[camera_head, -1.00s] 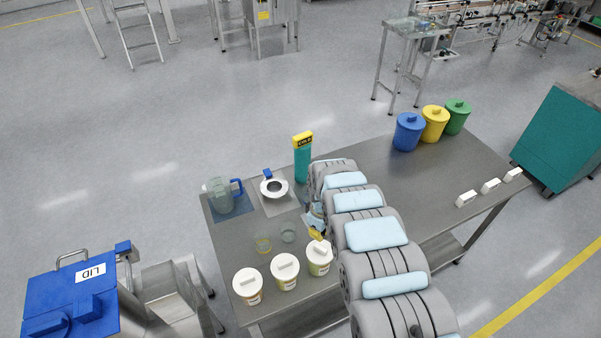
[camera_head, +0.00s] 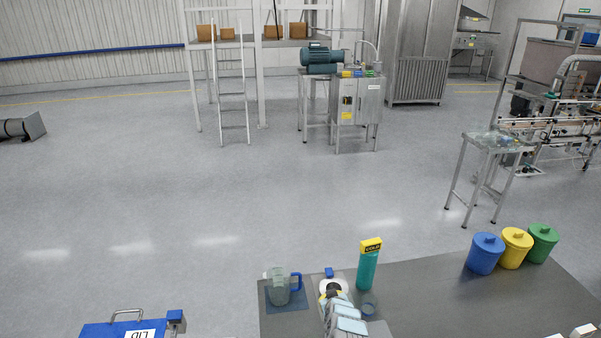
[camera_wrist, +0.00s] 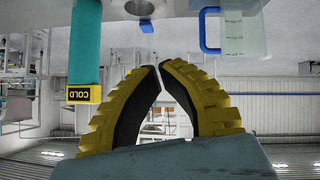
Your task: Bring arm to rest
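My arm (camera_head: 347,322) reaches up from the bottom edge of the head view, over the metal table. My gripper (camera_wrist: 159,67) shows in the wrist view with yellow fingers and black pads. Its fingertips come almost together with only a thin gap, and nothing is between them. In the head view the gripper end (camera_head: 333,291) overlaps the round white-rimmed piece, so its details are hard to make out. The teal bottle (camera_head: 367,268) with a yellow top stands right of it, and the clear jug (camera_head: 279,288) with a blue handle stands left. Neither is held.
Blue (camera_head: 485,254), yellow (camera_head: 516,248) and green (camera_head: 542,243) lidded bins stand at the table's (camera_head: 430,290) right back. A blue lid (camera_head: 105,330) is at bottom left. The floor behind the table is open. The wrist view is upside down.

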